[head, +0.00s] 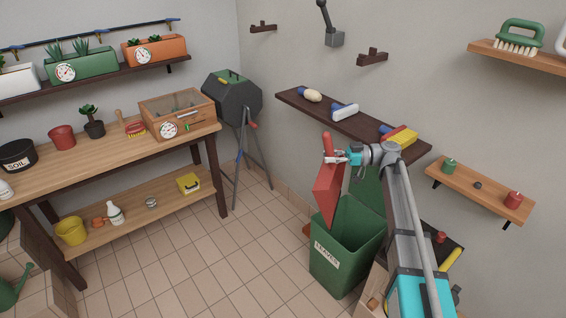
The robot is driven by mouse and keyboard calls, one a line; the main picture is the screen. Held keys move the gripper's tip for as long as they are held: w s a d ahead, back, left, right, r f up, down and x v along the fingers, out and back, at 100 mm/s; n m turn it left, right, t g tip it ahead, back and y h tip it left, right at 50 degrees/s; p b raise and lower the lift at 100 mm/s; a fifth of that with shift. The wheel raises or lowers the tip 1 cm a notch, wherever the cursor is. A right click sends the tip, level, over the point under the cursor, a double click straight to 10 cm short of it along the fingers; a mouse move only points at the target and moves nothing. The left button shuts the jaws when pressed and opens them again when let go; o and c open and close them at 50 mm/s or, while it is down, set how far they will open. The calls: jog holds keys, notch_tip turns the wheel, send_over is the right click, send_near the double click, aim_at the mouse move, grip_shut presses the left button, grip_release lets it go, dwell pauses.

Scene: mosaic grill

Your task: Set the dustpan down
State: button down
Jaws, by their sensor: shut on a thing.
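The red dustpan (326,190) hangs from my gripper (342,157) in the middle right of the head view. My gripper is shut on its handle, and the pan points down, tilted. The pan's lower end shows in front of the mouth of the green bin (335,262) labelled "LEAVES". I cannot tell whether the pan is inside the bin's rim or above it. My arm comes in from the lower right and hides part of the wall and shelf behind it.
A dark wall shelf (350,125) behind the gripper holds brushes and a yellow sponge-like item (400,136). A wooden shelf (480,190) with candles is at right. A workbench (100,158) with pots stands at left. The tiled floor (215,255) between is clear.

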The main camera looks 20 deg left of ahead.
notch_tip(320, 180, up, 17)
jog(key=p, duration=1.7)
jog(key=shift+s, duration=0.15)
